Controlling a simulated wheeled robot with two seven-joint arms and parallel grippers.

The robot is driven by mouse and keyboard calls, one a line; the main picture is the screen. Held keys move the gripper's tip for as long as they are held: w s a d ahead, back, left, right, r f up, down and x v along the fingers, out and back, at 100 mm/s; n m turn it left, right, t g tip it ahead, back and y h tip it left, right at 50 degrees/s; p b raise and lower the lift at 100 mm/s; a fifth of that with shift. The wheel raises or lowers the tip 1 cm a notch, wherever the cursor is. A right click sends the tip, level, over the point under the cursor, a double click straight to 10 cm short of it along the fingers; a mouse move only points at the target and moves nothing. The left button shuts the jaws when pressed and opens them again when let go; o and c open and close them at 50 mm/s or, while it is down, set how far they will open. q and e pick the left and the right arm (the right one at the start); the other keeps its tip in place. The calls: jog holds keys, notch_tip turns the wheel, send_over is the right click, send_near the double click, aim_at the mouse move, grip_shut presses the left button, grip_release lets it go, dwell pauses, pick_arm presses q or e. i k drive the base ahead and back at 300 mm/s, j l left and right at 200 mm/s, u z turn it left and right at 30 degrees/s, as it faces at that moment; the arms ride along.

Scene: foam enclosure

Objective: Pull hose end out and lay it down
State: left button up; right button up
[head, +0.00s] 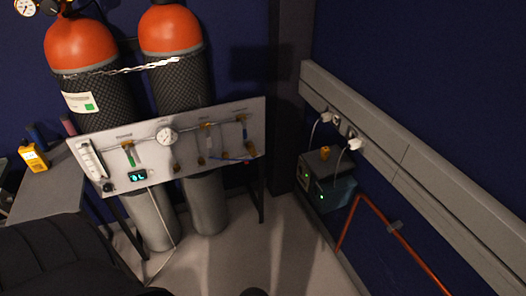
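A thin blue hose (232,158) runs along the lower right part of a pale gas panel (222,125). Its right end seems to be near the panel's lower right edge, but it is too small to tell whether it is plugged in. A thin pale line (152,208) hangs from below the panel's small display (138,176) and curves down toward the floor. I cannot tell which of these is the task's hose. Neither of my grippers shows in the head view.
Two orange-topped cylinders (80,45) (170,30) stand behind the panel, held by a chain (150,65). A side table (50,190) with a yellow meter (33,156) is left. Boxes (325,180), a copper pipe (400,240) and wall trunking (430,165) are right. Floor (290,255) is clear centrally.

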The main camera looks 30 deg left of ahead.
aim_at(252, 150)
jog(key=i+l+u, duration=0.2)
jog(key=u, duration=1.5)
jog(key=k+j, duration=0.05)
